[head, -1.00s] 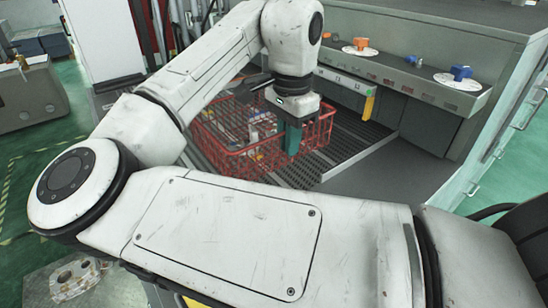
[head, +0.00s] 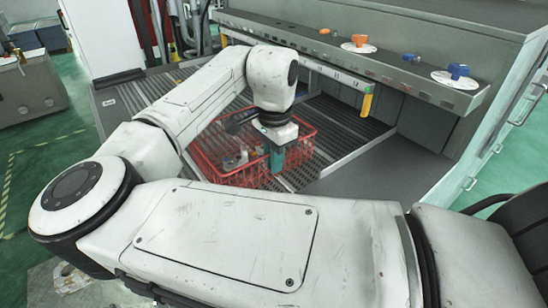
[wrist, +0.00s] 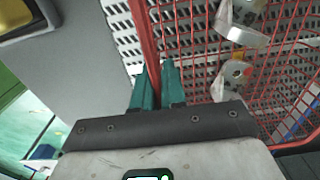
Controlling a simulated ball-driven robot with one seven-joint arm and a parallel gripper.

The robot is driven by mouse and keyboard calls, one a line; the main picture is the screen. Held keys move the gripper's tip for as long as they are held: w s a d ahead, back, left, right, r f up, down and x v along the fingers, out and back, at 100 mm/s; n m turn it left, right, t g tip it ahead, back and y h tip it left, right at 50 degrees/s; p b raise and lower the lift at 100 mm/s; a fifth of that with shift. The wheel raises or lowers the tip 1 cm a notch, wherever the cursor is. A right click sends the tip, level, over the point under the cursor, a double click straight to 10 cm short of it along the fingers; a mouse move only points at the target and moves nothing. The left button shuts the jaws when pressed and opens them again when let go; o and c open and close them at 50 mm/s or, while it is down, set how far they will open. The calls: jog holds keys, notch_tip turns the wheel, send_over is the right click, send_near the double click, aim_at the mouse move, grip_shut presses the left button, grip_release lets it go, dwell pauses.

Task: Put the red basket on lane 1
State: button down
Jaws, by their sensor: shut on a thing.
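The red wire basket (head: 236,178) is at the slatted metal bed (head: 128,103), partly behind my arm in the head view. Grey metal parts lie inside it, clearer in the wrist view (wrist: 232,82). My gripper (head: 276,160) has its green fingers shut on the basket's near right side. In the wrist view the fingers (wrist: 158,76) close around the red wall (wrist: 147,38). Slats show below the basket; I cannot tell whether it rests on them or hangs just above.
A ledge behind carries an orange knob (head: 359,42) and a blue knob (head: 458,72) on white discs. A yellow handle (head: 366,106) hangs below the ledge. A flat grey panel (head: 385,172) lies right of the slats. Bare slats show left of the basket.

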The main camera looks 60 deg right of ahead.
jog(key=c, duration=1.2)
grip_release()
jog(key=shift+f, duration=0.1)
notch_tip(320, 180, up, 12)
jog(key=shift+r+b, duration=0.15)
jog(key=shift+b, duration=0.8)
